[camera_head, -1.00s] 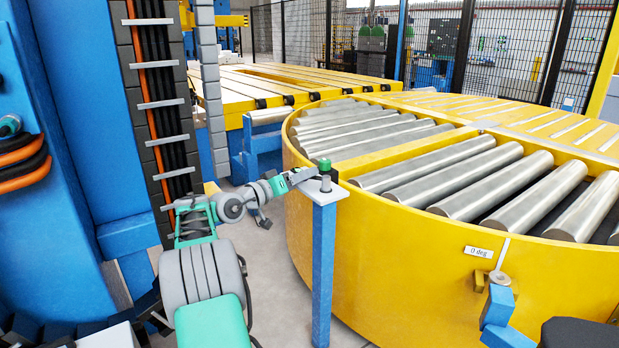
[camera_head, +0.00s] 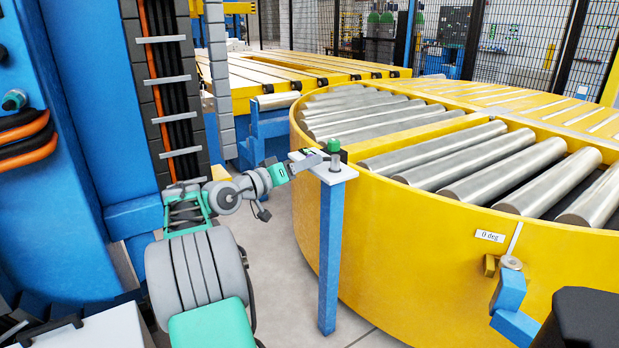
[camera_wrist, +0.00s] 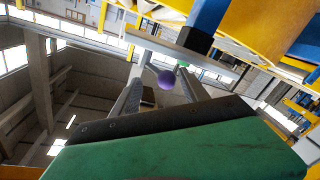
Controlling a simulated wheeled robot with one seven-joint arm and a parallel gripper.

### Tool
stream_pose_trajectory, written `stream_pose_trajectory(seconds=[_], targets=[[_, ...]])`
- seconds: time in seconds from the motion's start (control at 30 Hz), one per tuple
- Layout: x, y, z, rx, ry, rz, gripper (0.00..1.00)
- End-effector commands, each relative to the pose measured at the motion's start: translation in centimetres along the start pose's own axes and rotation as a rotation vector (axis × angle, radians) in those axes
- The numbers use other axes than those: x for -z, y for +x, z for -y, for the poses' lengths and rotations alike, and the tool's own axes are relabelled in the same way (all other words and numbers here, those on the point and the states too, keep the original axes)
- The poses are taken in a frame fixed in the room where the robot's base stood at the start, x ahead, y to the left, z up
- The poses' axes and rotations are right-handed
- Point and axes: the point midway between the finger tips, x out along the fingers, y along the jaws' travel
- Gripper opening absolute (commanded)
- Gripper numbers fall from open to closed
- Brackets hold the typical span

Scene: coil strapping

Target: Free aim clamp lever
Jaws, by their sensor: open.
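A small stand with a white top plate (camera_head: 345,176) on a blue post (camera_head: 330,250) carries a metal stem with a green cap (camera_head: 333,145). A black part sits beside the cap. My gripper (camera_head: 312,161) is at the left side of this top, close to the stem. In the wrist view, a purple ball knob (camera_wrist: 166,79) shows between the two grey fingers of my open gripper (camera_wrist: 160,90). A bit of green shows just behind the knob. Contact between fingers and knob cannot be made out, and the lever's arm is mostly hidden.
A large yellow turntable (camera_head: 400,215) with metal rollers stands close to the right of the stand. A blue bracket (camera_head: 508,292) is on its front side. A blue column (camera_head: 100,110) with a cable chain rises at left. Grey floor is open left of the post.

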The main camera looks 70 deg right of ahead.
Motion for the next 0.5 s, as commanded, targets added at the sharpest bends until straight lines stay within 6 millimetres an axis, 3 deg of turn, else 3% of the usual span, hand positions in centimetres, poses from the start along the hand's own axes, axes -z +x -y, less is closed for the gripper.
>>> stream_pose_trajectory(seconds=[0.5], targets=[[-2.1,-2.0,-3.2,-0.005,0.002,0.001,0.53]])
